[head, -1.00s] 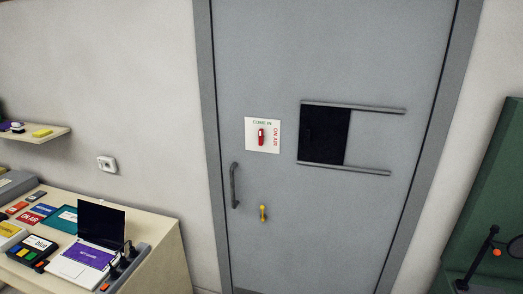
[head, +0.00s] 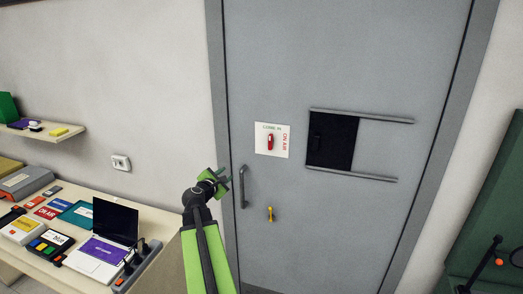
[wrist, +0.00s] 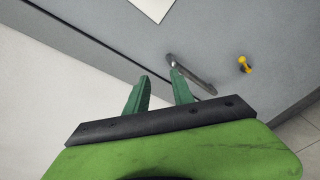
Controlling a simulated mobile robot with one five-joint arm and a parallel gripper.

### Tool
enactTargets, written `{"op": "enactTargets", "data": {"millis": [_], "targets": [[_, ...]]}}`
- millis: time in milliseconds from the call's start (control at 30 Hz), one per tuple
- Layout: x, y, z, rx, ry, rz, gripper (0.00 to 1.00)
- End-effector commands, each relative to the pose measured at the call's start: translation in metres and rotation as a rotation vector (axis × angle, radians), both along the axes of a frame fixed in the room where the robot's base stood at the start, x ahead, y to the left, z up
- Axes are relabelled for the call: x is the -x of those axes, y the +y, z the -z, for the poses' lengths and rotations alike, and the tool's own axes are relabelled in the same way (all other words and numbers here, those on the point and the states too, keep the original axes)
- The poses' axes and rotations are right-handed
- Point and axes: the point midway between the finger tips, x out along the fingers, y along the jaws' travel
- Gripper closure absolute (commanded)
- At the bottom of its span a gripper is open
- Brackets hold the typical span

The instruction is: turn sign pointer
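The sign (head: 263,149) is a white square plate on the grey door, reading COME IN along its top and ON AIR down its right side. Its red pointer (head: 270,142) stands roughly upright in the middle. A white corner, likely the sign (wrist: 153,8), shows at the top of the wrist view; the pointer is out of that view. My gripper (head: 223,177) is left of and below the sign, by the door's left edge. In the wrist view my gripper (wrist: 160,82) has its two green fingers apart with nothing between them.
A dark door handle (head: 242,187) is close to the right of my gripper. A yellow knob (head: 270,214) and a black sliding hatch (head: 332,139) are also on the door. A desk (head: 158,262) with a laptop (head: 100,250) stands at lower left.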

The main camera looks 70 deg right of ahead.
Motion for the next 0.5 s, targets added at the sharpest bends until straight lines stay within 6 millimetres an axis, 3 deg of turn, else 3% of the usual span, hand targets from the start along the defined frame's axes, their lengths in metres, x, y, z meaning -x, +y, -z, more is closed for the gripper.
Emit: {"op": "enactTargets", "data": {"millis": [33,100,200,333,500], "targets": [[0.031,-0.029,-0.023,0.069,0.12,-0.004,0.71],[0.065,-0.057,-0.045,0.15,0.296,-0.024,0.71],[0.102,-0.083,-0.065,0.227,0.506,-0.045,0.71],[0.125,-0.098,-0.076,0.27,0.657,-0.06,0.71],[0.127,-0.1,-0.076,0.277,0.685,-0.066,0.71]]}}
